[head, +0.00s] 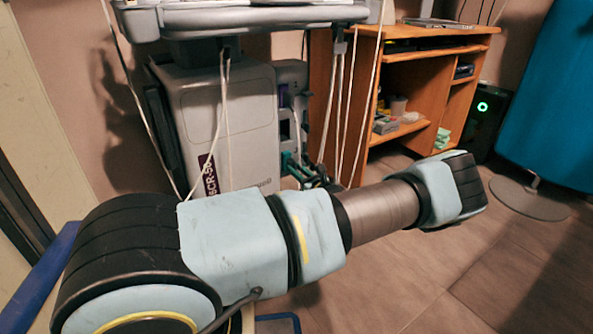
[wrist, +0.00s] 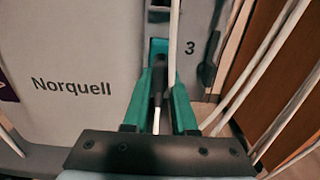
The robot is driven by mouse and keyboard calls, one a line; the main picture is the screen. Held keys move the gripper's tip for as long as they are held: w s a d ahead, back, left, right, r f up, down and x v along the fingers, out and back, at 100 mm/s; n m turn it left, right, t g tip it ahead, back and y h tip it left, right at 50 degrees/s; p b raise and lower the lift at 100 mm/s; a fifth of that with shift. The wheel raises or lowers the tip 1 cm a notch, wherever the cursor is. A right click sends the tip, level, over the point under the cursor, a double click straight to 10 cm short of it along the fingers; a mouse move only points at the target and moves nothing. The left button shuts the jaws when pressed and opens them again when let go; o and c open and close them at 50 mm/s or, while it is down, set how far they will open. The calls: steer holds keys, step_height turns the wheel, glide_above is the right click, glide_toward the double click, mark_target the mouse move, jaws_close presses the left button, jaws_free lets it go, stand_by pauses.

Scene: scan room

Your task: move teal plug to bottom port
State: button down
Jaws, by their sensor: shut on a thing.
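In the wrist view my gripper (wrist: 158,68) has two green fingers that converge at the face of a grey machine. It is shut on the teal plug (wrist: 158,46), whose teal end shows between and just beyond the fingertips. A dark part and a short white cable show between the fingers below the plug. The number 3 is printed to the right of the plug. A dark port-like recess (wrist: 159,9) shows above it. I cannot tell whether the plug sits in a port or is just in front of one.
Several pale cables (head: 347,105) hang in front of the grey machine (head: 228,125), and some cross the wrist view close to the fingers. A wooden shelf unit (head: 420,78) stands to the right. A black computer tower (head: 486,120) is beyond it.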

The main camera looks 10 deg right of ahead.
steer(key=shift+w+a, duration=0.25)
steer(key=shift+w, duration=0.25)
stand_by(0.8)
steer(key=shift+w+f+p, duration=0.1)
steer(key=shift+f+p, duration=0.05)
steer(key=shift+p, duration=0.45)
stand_by(1.0)
steer(key=c, duration=0.6)
jaws_free()
steer(key=shift+c, duration=0.2)
steer(key=shift+o, duration=0.4)
steer(key=shift+p+v, duration=0.8)
steer(key=shift+v, duration=0.8)
stand_by(0.5)
steer(key=p+v, duration=0.2)
steer(key=v, duration=0.5)
stand_by(0.9)
